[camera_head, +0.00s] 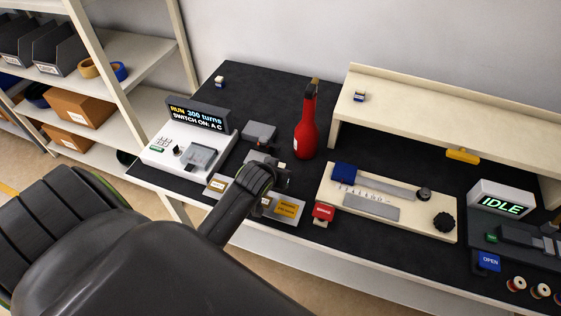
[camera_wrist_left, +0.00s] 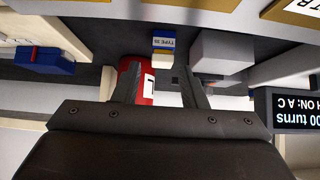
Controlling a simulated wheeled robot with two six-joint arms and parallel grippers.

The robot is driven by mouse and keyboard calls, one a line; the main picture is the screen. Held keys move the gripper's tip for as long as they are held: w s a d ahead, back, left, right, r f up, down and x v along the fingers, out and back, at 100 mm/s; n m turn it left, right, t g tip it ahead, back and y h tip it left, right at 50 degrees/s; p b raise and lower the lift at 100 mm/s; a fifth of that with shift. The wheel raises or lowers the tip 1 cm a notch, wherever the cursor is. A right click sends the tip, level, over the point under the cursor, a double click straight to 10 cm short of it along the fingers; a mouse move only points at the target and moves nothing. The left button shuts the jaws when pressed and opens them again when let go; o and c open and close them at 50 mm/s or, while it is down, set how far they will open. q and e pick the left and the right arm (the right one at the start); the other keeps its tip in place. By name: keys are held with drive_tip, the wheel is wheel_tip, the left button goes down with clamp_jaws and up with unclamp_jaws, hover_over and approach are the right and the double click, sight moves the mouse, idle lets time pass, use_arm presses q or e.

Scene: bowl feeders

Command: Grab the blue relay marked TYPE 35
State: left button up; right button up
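A blue relay with a pale lower part (camera_wrist_left: 163,44) shows in the left wrist view; its label appears to read TYPE 35. It lies in line with the gap between the fingers of my left gripper (camera_wrist_left: 160,72), just past the fingertips. The fingers are apart with nothing clearly held between them. In the head view my left gripper (camera_head: 274,172) is low over the dark bench mat, and it mostly hides the relay there. Two other small blue-and-white blocks stand at the back left of the mat (camera_head: 219,82) and on the raised shelf (camera_head: 360,97); their markings are unreadable.
A red bottle (camera_head: 306,125) stands close behind my left gripper. Left of it are a tester with a display (camera_head: 198,114) and grey blocks (camera_head: 260,133). A pale board with a slide gauge (camera_head: 440,205) lies to the right. The back left mat is mostly clear.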

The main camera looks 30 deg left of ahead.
use_arm(q)
drive_tip(key=shift+p+x, duration=0.45)
drive_tip(key=shift+x, duration=2.55)
drive_tip(key=shift+a, duration=0.2)
drive_tip(key=shift+r, duration=0.1)
drive_tip(key=c, duration=0.8)
